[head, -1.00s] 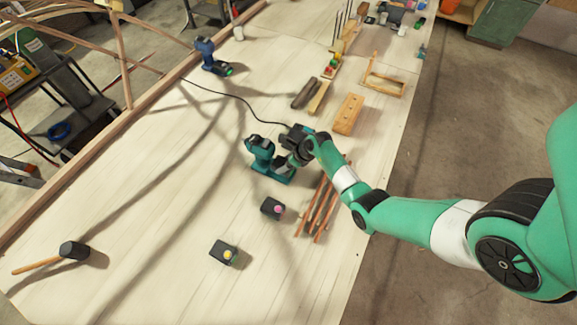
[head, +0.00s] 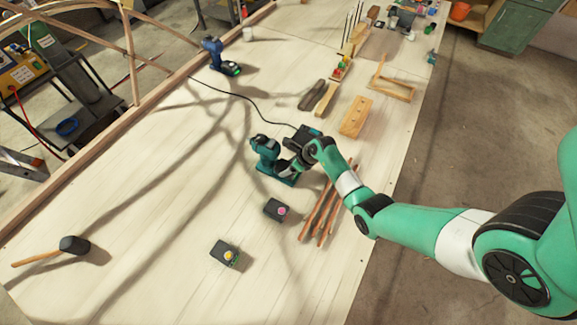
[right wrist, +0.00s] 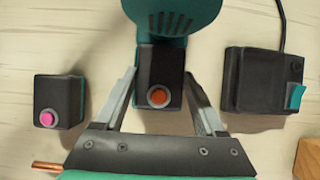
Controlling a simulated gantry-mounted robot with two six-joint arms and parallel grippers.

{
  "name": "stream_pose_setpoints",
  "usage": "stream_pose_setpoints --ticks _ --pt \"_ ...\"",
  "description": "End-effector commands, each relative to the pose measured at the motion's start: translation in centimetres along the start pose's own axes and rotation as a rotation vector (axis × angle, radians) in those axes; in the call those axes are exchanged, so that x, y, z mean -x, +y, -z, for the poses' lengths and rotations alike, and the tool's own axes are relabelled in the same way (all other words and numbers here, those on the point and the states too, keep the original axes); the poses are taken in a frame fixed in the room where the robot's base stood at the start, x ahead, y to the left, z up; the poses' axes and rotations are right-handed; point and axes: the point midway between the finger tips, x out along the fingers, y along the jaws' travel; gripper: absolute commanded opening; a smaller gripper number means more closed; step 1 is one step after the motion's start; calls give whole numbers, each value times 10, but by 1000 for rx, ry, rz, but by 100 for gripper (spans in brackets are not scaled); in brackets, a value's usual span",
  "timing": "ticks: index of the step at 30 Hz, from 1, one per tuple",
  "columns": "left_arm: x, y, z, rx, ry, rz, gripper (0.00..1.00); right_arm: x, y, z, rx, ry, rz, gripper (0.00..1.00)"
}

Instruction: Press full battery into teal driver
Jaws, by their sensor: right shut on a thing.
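The teal driver (head: 265,148) stands upright on the bench, and its body shows at the top of the right wrist view (right wrist: 172,20). A dark battery with an orange-red dot (right wrist: 160,78) is at the driver's foot. My right gripper (right wrist: 162,82) is shut on this battery, one finger on each side. Whether the battery is fully seated cannot be told. A battery with a pink dot (head: 276,209) and one with a yellow dot (head: 224,253) lie apart on the bench. My left gripper is not in view.
A black charger (right wrist: 265,80) with a cable stands just right of the driver. Wooden laths (head: 322,215) lie near the right arm. A mallet (head: 73,245), a blue driver (head: 213,52) and wooden blocks (head: 355,116) are farther off. The bench's left middle is clear.

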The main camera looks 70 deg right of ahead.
Motion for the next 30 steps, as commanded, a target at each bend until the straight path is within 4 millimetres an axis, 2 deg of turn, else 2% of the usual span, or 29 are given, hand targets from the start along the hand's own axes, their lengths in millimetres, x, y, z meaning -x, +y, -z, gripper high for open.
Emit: stream_pose_setpoints --ticks 12,30 --pt "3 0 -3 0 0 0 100 -7 0 3 0 -1 0 0" --pt "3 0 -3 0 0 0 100 -7 0 3 0 -2 1 0"
